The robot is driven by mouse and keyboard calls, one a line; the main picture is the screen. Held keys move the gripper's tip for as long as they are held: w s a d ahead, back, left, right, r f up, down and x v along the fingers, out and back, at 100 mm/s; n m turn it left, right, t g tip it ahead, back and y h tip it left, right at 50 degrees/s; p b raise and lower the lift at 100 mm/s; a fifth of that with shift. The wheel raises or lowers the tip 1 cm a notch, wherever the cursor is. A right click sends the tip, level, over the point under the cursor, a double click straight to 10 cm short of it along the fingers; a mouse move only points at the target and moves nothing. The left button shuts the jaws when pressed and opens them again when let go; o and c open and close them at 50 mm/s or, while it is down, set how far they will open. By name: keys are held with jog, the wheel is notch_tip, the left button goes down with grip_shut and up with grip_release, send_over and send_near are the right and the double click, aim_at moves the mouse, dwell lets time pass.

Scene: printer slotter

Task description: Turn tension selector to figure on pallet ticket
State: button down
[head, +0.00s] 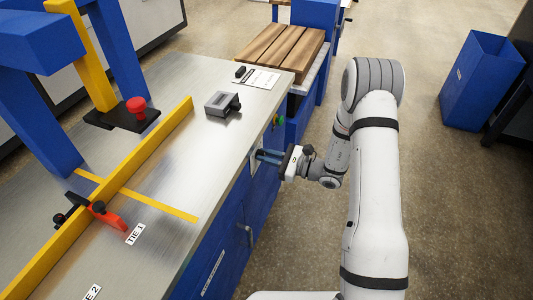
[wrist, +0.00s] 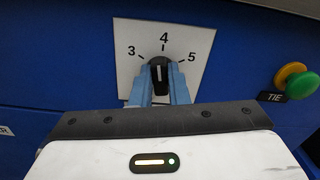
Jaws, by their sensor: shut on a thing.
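The tension selector (wrist: 159,73) is a black knob with a white pointer line, on a white plate (wrist: 190,40) marked 3, 4 and 5. The line stands about upright, toward the 4. My gripper (wrist: 160,80) is shut on the knob, one blue finger on each side. In the head view my gripper (head: 262,156) reaches the blue front of the bench, and the knob is hidden there. A white paper that looks like the pallet ticket (head: 262,81) lies on the bench top near its far end; its figure is too small to read.
Yellow and green buttons (wrist: 297,82) sit right of the plate, by a TIE label (wrist: 272,97). The steel bench top (head: 185,150) carries a grey device (head: 221,103) and a yellow rail (head: 110,190). A blue bin (head: 480,80) stands at right; the floor between is clear.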

jog(key=shift+w+r+m+p, duration=0.1)
jog(key=shift+m+p, duration=0.3)
jog(key=shift+m, duration=0.6)
jog(key=shift+d, duration=0.1)
jog(key=c, duration=1.4)
grip_release()
jog(key=v, duration=0.7)
jog(key=shift+d, duration=0.35)
